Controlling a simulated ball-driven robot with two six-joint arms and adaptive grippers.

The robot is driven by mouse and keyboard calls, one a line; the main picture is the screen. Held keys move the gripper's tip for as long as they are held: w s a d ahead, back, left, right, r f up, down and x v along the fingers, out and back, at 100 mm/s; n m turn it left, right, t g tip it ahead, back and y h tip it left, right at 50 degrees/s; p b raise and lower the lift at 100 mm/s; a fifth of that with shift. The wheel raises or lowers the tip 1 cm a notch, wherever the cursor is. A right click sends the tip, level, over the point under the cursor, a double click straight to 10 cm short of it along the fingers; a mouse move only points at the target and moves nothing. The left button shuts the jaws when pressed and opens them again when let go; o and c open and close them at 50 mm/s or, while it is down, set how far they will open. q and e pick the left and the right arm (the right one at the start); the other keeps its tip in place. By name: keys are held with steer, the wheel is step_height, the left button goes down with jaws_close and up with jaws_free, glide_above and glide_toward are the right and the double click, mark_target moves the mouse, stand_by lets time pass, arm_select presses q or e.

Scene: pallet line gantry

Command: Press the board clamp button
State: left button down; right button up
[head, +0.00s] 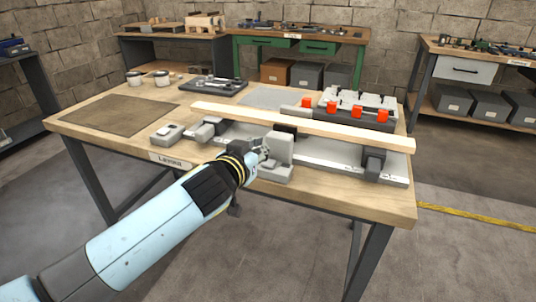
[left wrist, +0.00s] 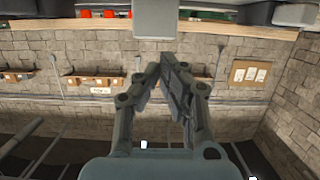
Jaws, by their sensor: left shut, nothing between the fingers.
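A long pale wooden board (head: 300,122) lies across a grey clamp fixture (head: 374,162) at the table's front. A light grey upright block (head: 281,147) on a base stands in front of the board's middle. I cannot make out a button on it; its near face is partly behind my gripper. My left gripper (head: 263,151) is shut and empty, close to the block's left side. I cannot tell whether they touch. In the left wrist view, the shut fingertips (left wrist: 165,62) point up towards a light grey block (left wrist: 155,18). My right gripper is not in view.
A small grey box (head: 167,134) sits on the table left of the fixture. Red-orange pieces (head: 332,108) stand behind the board. A brown mat (head: 120,115), two cups (head: 134,78) and a dark tray (head: 218,86) occupy the left and back.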

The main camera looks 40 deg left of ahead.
arm_select(q)
glide_above(268, 165)
steer(key=shift+f, duration=0.7)
step_height(268, 165, down, 3)
steer(key=shift+r+b, duration=0.1)
steer(key=shift+b, duration=0.65)
steer(key=shift+f+b, duration=0.35)
steer(key=shift+f, duration=0.35)
